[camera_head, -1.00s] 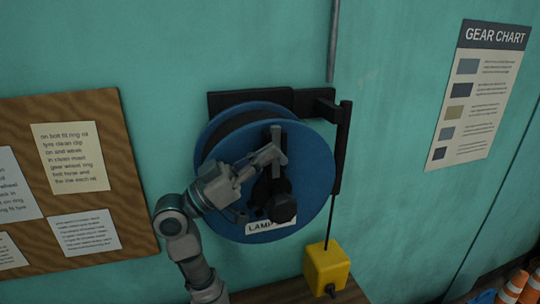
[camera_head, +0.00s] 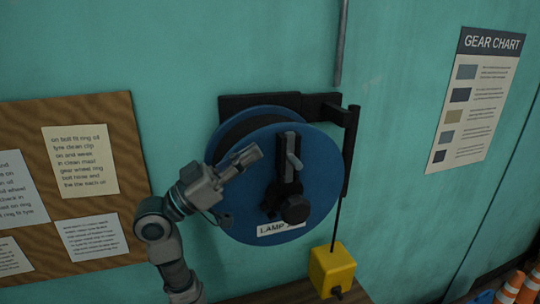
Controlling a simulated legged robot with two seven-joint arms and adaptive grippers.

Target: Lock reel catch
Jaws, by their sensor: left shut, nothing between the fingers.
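The blue reel (camera_head: 322,185) hangs on a black wall bracket (camera_head: 262,104). Its face carries a dark upright plate with a small grey catch lever (camera_head: 292,150); the lever stands near upright, its lower end leaning right. A black knob (camera_head: 295,208) sits below it. My left gripper (camera_head: 249,156) is shut and empty in front of the reel's left part, to the left of the lever and apart from it in the picture. It hides part of the reel's left rim. My right gripper is not in view.
A yellow box (camera_head: 332,270) hangs on a cable below the reel, by a wooden surface (camera_head: 285,294). A pin board (camera_head: 75,175) with papers is at left. A gear chart (camera_head: 476,98) is on the wall at right. Orange cones (camera_head: 511,286) stand lower right.

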